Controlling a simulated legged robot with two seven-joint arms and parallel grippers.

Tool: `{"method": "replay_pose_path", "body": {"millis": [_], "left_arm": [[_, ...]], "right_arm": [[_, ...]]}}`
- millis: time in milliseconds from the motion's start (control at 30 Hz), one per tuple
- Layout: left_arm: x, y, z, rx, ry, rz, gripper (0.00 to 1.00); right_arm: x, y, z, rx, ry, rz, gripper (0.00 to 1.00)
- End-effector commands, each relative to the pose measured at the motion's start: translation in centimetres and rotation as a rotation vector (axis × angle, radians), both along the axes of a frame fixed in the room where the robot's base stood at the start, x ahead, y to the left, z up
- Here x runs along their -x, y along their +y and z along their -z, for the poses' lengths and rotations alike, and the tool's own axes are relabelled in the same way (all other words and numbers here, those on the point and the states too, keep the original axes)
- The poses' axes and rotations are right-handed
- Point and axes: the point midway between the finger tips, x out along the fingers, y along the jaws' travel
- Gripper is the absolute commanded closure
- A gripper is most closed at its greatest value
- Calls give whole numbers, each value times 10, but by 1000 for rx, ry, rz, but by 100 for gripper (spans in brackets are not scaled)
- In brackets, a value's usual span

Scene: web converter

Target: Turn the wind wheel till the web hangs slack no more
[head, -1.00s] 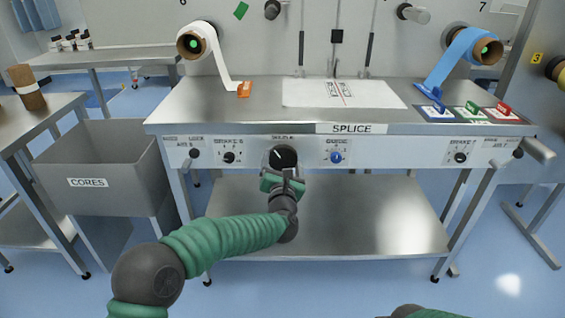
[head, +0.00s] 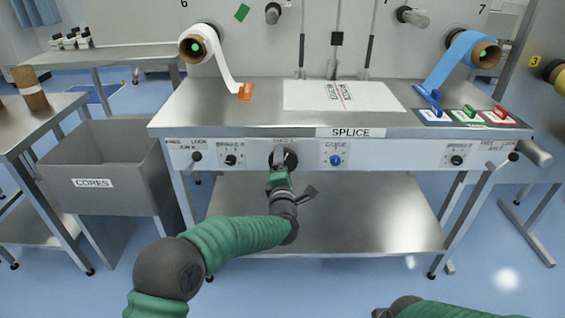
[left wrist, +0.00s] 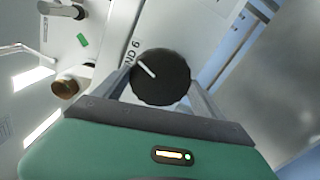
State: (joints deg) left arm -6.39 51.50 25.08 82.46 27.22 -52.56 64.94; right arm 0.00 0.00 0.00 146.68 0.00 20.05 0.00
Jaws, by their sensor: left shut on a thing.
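The wind wheel (left wrist: 172,88) is a round black knob with a white pointer line; in the left wrist view it sits beside a partly hidden "WIND 6" label. It also shows in the head view (head: 291,157) on the table's front panel, partly covered by my gripper. My left gripper (head: 281,163) is shut on it, one finger on each side. The white web (head: 223,70) runs in a bowed, slack curve from the white roll (head: 187,47) at station 6 to an orange clip (head: 245,92) on the table. My right gripper is out of view.
Other controls flank the wheel: a brake knob (head: 231,160) at left and a blue guide knob (head: 336,160) at right. A blue roll (head: 461,46) hangs at station 7. A grey cores bin (head: 130,190) stands left of the table.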

Motion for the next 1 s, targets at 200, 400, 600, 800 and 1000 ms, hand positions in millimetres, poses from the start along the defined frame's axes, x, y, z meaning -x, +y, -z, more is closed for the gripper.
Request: {"method": "replay_pose_path", "body": {"millis": [200, 400, 600, 800, 1000], "left_arm": [[2, -4, 2, -188, 8, 9, 60], [2, -4, 4, -323, 9, 10, 60], [2, -4, 5, -410, 10, 10, 60], [2, -4, 6, -450, 11, 11, 60], [2, -5, 8, -458, 12, 11, 60]], "right_arm": [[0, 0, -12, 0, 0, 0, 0], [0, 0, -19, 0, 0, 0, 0], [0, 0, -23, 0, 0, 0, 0], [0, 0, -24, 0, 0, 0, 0], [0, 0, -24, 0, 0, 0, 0]]}}
